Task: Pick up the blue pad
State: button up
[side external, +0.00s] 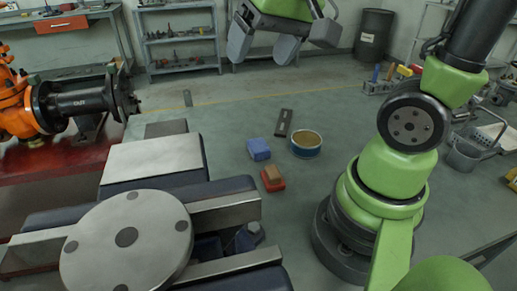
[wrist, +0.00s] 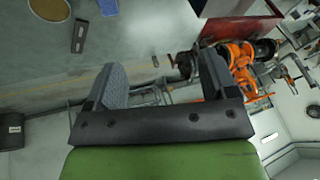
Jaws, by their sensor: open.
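The blue pad (side external: 259,149) is a small block lying on the grey-green surface near the middle of the side view. A blue piece at the top edge of the wrist view (wrist: 108,6) looks like the same pad, partly cut off. My gripper (side external: 282,42) is high up at the top of the side view, well above and apart from the pad. In the wrist view my gripper (wrist: 161,62) has its two grey fingers spread wide, with nothing between them.
A red-and-brown block (side external: 272,179) lies just in front of the pad. A round tin (side external: 306,144) stands to its right, and a slotted dark plate (side external: 283,123) lies behind. An orange robot (side external: 20,105) stands far left.

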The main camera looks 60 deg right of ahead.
jog(key=w+d+f+m+g, duration=0.1)
jog(key=w+d+f+g, duration=0.1)
jog(key=w+d+f, duration=0.25)
jog(key=m+g, duration=0.1)
jog(key=g, duration=0.2)
send_near(258, 144)
jog(key=shift+s+a+h, duration=0.15)
jog(key=shift+s+h, duration=0.1)
jog(key=shift+h, duration=0.05)
notch_tip(258, 144, down, 5)
jog(key=shift+r, duration=0.15)
notch_tip(258, 144, down, 6)
jog(key=shift+w+a+r, duration=0.15)
jog(key=c, duration=1)
